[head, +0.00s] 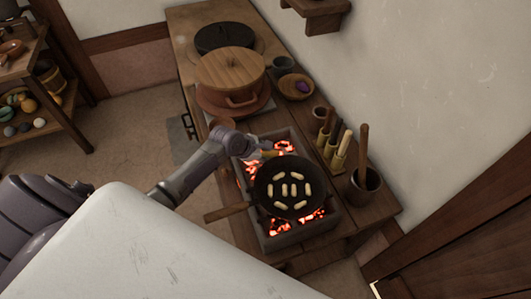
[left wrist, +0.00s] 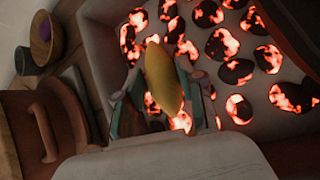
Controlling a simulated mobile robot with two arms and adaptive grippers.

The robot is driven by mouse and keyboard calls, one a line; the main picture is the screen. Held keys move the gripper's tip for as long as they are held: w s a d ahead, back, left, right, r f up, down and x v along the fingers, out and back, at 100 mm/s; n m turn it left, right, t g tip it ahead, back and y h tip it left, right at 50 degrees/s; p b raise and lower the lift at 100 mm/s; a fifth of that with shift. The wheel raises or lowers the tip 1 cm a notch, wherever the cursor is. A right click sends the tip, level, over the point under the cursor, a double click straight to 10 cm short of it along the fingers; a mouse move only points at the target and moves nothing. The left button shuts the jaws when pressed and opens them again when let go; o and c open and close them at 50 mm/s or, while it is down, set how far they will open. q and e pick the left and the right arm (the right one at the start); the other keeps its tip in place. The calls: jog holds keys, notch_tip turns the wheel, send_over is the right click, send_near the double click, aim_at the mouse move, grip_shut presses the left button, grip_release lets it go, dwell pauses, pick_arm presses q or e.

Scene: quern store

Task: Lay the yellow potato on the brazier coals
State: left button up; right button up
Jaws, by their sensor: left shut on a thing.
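The yellow potato (left wrist: 164,78) is between the fingertips of my left gripper (left wrist: 165,108), which is shut on it. In the left wrist view the potato shows against the glowing coals (left wrist: 237,71); I cannot tell whether it touches them. The brazier (head: 259,230) is a grey rectangular box of red-lit coals (head: 284,146) on the wooden bench. In the head view my left gripper (head: 266,151) is over the brazier's far part, beside the pan. The brazier's pale inner wall (left wrist: 101,45) shows in the left wrist view. My right gripper is not in view.
A black pan (head: 271,202) with several pale pieces covers the brazier's middle, its handle (head: 227,212) pointing left. A lidded pot (head: 231,70) stands behind. A bowl with a purple thing (head: 296,86), upright tools (head: 341,148) and a mortar (head: 364,190) line the right side.

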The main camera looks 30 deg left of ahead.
pick_arm(q)
jog(key=shift+f, duration=0.15)
jog(key=o, duration=1.1)
jog(key=shift+o, duration=0.2)
jog(key=shift+r, duration=0.2)
jog(key=p+v, duration=0.1)
jog(key=v, duration=1.1)
jog(key=shift+s, duration=0.15)
